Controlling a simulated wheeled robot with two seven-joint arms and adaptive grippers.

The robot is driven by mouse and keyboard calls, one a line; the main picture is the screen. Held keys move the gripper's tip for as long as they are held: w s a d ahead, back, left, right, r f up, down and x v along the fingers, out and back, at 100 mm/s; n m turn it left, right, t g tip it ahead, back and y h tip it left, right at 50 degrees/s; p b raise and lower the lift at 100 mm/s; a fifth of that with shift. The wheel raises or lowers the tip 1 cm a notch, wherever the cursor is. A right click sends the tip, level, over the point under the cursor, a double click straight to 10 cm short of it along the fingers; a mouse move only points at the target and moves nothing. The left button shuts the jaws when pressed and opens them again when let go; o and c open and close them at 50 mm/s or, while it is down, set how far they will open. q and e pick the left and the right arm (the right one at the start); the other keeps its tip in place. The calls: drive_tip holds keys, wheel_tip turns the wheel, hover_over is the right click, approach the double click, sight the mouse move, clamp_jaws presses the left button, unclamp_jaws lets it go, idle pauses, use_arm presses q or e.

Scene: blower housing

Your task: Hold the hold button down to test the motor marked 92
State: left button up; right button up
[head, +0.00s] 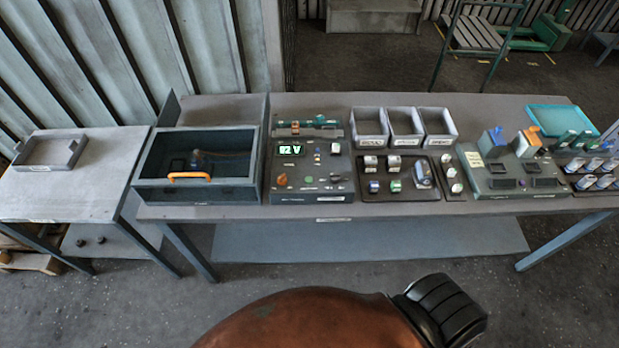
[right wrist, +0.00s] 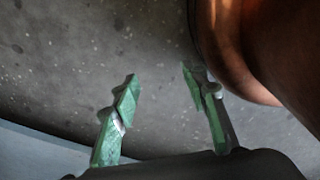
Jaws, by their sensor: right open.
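A test panel (head: 311,190) with a lit green "12 V" display (head: 291,149) stands on the bench, left of centre. It carries an orange knob (head: 281,181), a green button (head: 309,180) and dark controls; I cannot tell which is the hold button. Several small motor-like cylinders sit on a dark tray (head: 400,195) to its right, one lying larger and blue-grey (head: 423,172). Their markings are too small to read, so I cannot pick out motor 92. My right gripper (right wrist: 159,75) is open and empty above the floor in the right wrist view. My left gripper is not in view.
A dark open box with an orange handle (head: 190,176) stands left of the panel. Three grey bins (head: 403,123) are behind the tray. A grey fixture (head: 515,178) and a rack of cylinders (head: 598,175) stand at right. A side table (head: 70,190) is at left.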

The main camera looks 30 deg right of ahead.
drive_tip(key=shift+c, duration=0.6)
clamp_jaws()
drive_tip(key=shift+d, duration=0.1)
idle(0.9)
